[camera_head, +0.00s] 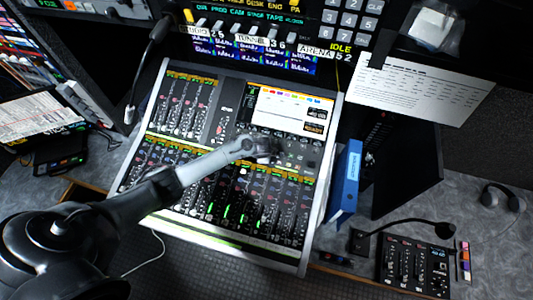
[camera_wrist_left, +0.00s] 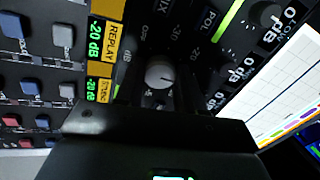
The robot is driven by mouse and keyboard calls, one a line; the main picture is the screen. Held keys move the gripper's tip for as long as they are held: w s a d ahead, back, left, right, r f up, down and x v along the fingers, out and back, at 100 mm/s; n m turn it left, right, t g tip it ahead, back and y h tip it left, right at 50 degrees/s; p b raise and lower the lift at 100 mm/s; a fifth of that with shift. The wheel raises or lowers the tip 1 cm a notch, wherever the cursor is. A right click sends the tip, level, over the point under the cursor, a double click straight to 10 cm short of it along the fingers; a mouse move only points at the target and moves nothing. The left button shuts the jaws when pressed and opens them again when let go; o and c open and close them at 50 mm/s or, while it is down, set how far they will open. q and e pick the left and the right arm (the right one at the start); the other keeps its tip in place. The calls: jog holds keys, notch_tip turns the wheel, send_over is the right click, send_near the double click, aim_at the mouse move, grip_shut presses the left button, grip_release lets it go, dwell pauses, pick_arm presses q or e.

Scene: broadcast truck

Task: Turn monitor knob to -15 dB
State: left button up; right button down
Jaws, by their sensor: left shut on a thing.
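The monitor knob (camera_wrist_left: 159,73) is a small light-grey round knob with a dark pointer line, on a dark panel with printed markings such as OFF and -30. In the left wrist view its pointer line aims to the right and slightly down. My left gripper (camera_wrist_left: 160,88) is shut on the knob, with dark fingers on either side of it. In the head view my left gripper (camera_head: 267,152) reaches the right-hand part of the mixing console (camera_head: 325,150), and it hides the knob there. My right gripper is not in view.
The console's bright screen (camera_head: 290,110) is just above the gripper. Rows of faders (camera_head: 225,205) lie below. A blue binder (camera_head: 347,180) stands close to the right. Small green readouts (camera_wrist_left: 95,38) show -20 dB. A gooseneck microphone (camera_head: 148,65) leans over the upper left.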

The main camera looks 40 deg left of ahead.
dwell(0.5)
pick_arm(q)
jog(key=o, duration=1)
jog(key=shift+o, duration=0.2)
jog(key=p+v, duration=0.2)
jog(key=v, duration=0.8)
jog(key=shift+r, duration=0.35)
jog(key=shift+s, duration=0.1)
